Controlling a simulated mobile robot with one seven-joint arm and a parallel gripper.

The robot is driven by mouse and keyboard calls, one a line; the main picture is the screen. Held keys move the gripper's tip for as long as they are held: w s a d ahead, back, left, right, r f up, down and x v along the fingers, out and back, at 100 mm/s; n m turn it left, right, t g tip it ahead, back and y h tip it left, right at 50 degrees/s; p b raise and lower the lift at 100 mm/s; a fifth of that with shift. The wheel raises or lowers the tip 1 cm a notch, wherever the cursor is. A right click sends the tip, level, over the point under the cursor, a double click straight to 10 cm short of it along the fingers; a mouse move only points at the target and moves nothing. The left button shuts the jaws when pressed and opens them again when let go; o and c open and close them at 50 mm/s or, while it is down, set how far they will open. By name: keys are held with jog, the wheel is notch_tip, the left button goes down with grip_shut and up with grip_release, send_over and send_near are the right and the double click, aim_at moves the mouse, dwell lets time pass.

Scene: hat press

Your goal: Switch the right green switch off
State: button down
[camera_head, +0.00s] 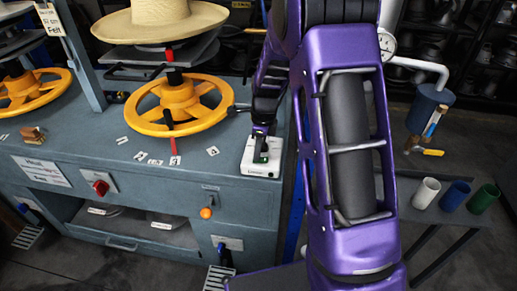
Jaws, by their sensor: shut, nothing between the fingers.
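A small white switch box (274,158) sits on the right end of the blue-grey machine top. A bit of green, the switch (263,157), shows on the box. My gripper (261,148) is shut and empty, pointing down over the box right at the green switch. Whether the fingertips touch the switch cannot be told. The fingers hide part of the switch, and its position, on or off, is too small to make out.
A yellow handwheel (179,106) stands left of the box, with a straw hat (160,18) above it. Number tags lie on the machine top (100,135). A red knob (101,187) and an orange-tipped lever (206,212) are on the front. Coloured cups (455,196) stand at right.

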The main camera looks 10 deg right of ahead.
aim_at(266, 159)
jog(key=shift+d, duration=0.15)
jog(key=shift+s+d+r, duration=0.1)
jog(key=shift+s+d, duration=0.25)
jog(key=shift+d, duration=0.35)
jog(key=shift+d+r+p, duration=0.1)
jog(key=shift+r+p, duration=0.45)
jog(key=shift+p, duration=0.05)
notch_tip(266, 159, up, 13)
jog(key=d+p, duration=0.1)
jog(key=shift+s+d+f, duration=0.15)
jog(key=shift+s+d, duration=0.25)
jog(key=shift+f, duration=0.1)
jog(key=a+b, duration=0.1)
jog(key=b, duration=0.5)
jog(key=shift+w+a+r+b, duration=0.2)
jog(key=shift+b, duration=0.15)
